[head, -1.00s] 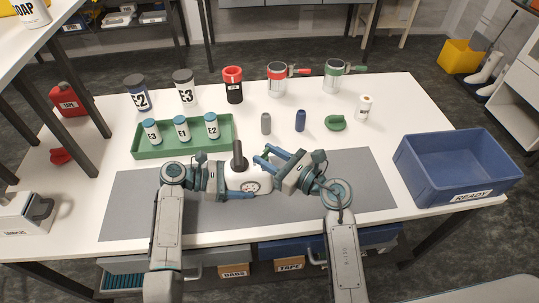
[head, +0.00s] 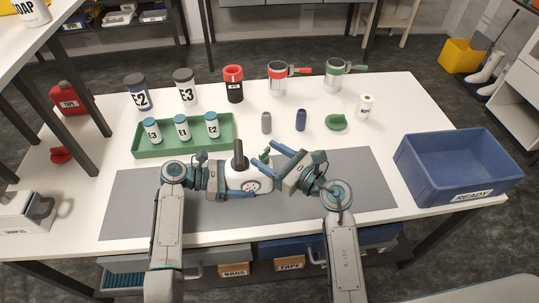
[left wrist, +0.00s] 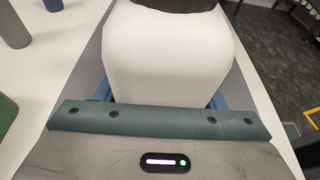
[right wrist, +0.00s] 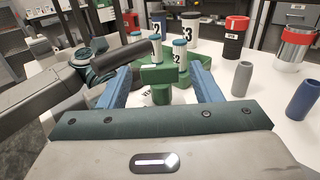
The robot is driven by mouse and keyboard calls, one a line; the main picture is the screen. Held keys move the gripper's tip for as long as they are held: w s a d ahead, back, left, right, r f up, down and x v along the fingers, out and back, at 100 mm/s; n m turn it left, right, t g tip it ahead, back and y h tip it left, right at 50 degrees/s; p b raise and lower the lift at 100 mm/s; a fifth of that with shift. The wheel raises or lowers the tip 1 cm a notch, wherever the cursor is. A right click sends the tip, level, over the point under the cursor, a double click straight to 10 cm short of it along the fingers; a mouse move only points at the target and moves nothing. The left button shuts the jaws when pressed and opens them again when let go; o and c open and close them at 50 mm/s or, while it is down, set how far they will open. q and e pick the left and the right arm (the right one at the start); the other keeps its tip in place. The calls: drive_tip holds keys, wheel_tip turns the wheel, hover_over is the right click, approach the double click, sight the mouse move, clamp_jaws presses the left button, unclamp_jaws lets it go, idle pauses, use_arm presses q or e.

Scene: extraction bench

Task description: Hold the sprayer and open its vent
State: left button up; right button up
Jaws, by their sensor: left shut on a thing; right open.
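The sprayer (head: 238,176) stands on the grey mat, a white body with a dark upright handle (head: 238,153) and a round dial on its front. My left gripper (head: 246,182) is shut on the white body from the left; the body (left wrist: 168,55) fills the space between its fingers in the left wrist view. The green vent (head: 266,154) sticks out at the sprayer's upper right. My right gripper (head: 268,157) is open, its fingers pointing at the vent. In the right wrist view the T-shaped green vent (right wrist: 158,78) sits between the two blue fingers, with gaps either side.
A green tray (head: 185,149) with several small bottles stands behind left. Grey (head: 266,123) and blue (head: 300,120) cylinders and a green object (head: 336,122) stand behind right. A blue READY crate (head: 430,180) is at the right. The mat's right side (head: 370,180) is clear.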

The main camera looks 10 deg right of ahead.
drive_tip(key=v, duration=1.2)
drive_tip(key=x, duration=1.1)
drive_tip(key=shift+w+a, duration=0.1)
drive_tip(key=shift+a, duration=0.05)
